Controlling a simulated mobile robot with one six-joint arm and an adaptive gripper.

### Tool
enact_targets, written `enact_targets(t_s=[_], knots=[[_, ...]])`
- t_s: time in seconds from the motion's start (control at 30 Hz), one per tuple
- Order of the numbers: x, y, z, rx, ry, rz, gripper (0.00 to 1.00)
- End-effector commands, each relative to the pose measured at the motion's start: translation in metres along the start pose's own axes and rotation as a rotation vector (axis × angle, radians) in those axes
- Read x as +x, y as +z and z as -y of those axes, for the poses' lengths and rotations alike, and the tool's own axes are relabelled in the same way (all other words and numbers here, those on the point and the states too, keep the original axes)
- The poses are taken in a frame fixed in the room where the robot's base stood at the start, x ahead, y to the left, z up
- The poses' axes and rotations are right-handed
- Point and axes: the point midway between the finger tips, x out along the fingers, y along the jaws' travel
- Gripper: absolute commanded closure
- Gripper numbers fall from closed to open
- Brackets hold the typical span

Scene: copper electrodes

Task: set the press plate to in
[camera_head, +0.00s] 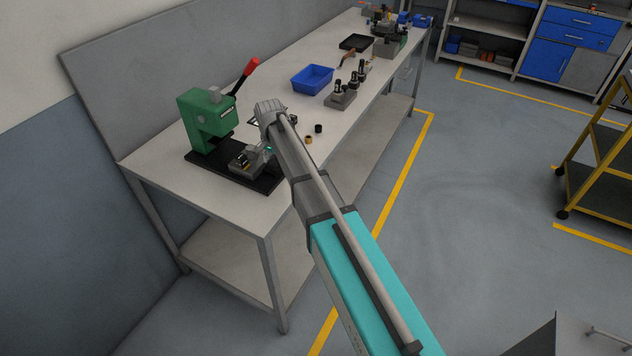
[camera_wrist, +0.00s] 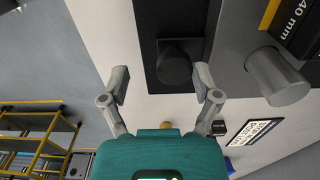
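The green press (camera_head: 205,120) with a red-tipped lever (camera_head: 251,66) stands on a black base (camera_head: 262,181) at the near end of the workbench. A grey block (camera_head: 240,163), which may be the press plate, sits low at its front. In the wrist view a dark round knob (camera_wrist: 174,66) lies on a black strip, beside a grey surface (camera_wrist: 235,35). My gripper (camera_wrist: 162,76) is open, with its fingers apart on either side of the knob and no visible contact. In the head view my arm largely hides the gripper. I cannot tell the plate's position.
A grey cylinder (camera_wrist: 278,76) and a block marked 40 mm (camera_wrist: 296,20) are right of my gripper. Small round parts (camera_head: 308,140), a grey holder with dark posts (camera_head: 341,98) and a blue bin (camera_head: 312,79) stand farther along the bench (camera_head: 160,172).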

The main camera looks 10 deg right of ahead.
Motion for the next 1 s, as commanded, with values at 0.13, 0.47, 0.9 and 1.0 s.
enact_targets(t_s=[0.13, 0.47, 0.9, 1.0], knots=[[-0.011, 0.001, -0.011, -0.001, 0.001, 0.000, 0.22], [-0.038, 0.000, -0.010, -0.001, 0.000, 0.000, 0.22], [-0.075, 0.000, -0.010, 0.000, 0.000, 0.000, 0.22], [-0.083, 0.000, -0.010, 0.000, 0.000, 0.000, 0.22]])
